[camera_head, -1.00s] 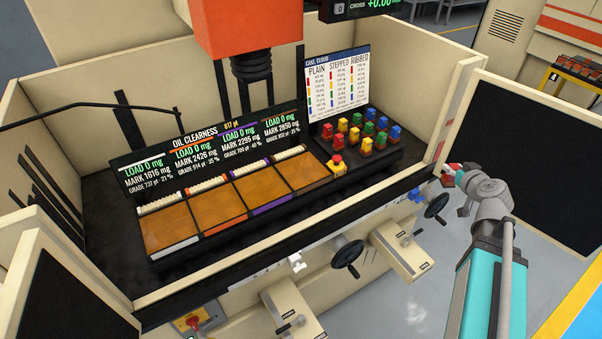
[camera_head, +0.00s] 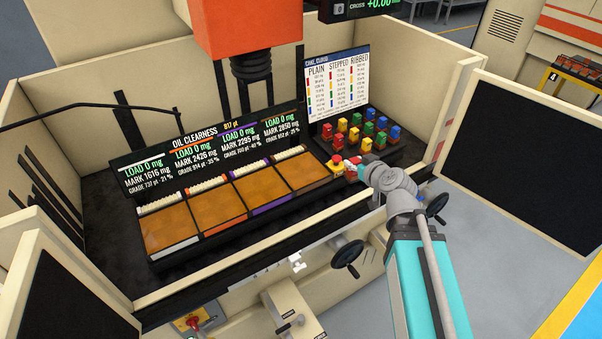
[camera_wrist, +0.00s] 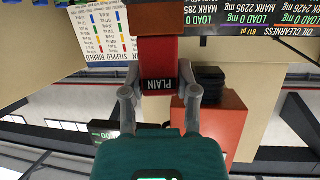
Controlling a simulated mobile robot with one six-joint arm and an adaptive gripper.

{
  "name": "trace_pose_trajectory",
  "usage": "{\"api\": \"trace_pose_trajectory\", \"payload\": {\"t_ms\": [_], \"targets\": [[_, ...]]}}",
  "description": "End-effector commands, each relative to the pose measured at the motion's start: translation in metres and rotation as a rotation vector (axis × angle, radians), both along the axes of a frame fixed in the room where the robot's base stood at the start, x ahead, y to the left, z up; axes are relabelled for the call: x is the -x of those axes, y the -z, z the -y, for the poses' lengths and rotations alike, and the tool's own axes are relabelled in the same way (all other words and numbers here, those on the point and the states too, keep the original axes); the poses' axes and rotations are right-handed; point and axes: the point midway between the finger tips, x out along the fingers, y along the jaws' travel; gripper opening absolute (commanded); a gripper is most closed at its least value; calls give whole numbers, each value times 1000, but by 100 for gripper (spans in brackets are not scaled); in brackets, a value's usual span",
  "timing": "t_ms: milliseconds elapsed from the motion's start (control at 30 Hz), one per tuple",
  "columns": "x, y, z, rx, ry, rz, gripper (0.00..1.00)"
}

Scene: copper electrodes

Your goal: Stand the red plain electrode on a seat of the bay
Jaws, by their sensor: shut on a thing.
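The red plain electrode is a red block (camera_wrist: 160,62) marked PLAIN in the wrist view, which is upside down. My gripper (camera_wrist: 158,92) is shut on it, with one grey finger on each side. The bay has several amber-brown panels (camera_head: 209,205) in a row, left of my gripper, behind the front wall. I cannot make out single seats. Every display above the panels reads LOAD 0 mg.
Several coloured blocks (camera_head: 368,129) stand on a dark rack behind my gripper, below a chart board (camera_head: 337,85). An orange machine head (camera_head: 245,25) hangs over the back of the tank. The cream front wall (camera_head: 260,250) edges the tank. The space above the panels is clear.

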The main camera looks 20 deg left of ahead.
Motion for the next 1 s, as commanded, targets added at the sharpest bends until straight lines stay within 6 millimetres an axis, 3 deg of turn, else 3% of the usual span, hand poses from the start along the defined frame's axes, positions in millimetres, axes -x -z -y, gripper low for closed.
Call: {"api": "trace_pose_trajectory", "payload": {"t_ms": [200, 400, 600, 1000], "targets": [[29, -1, -53, -1, -81, 1, 0], [47, -1, -81, -2, -126, 1, 0], [52, -1, -91, -2, -141, 0, 0], [51, 0, -92, -2, -140, 1, 0]]}}
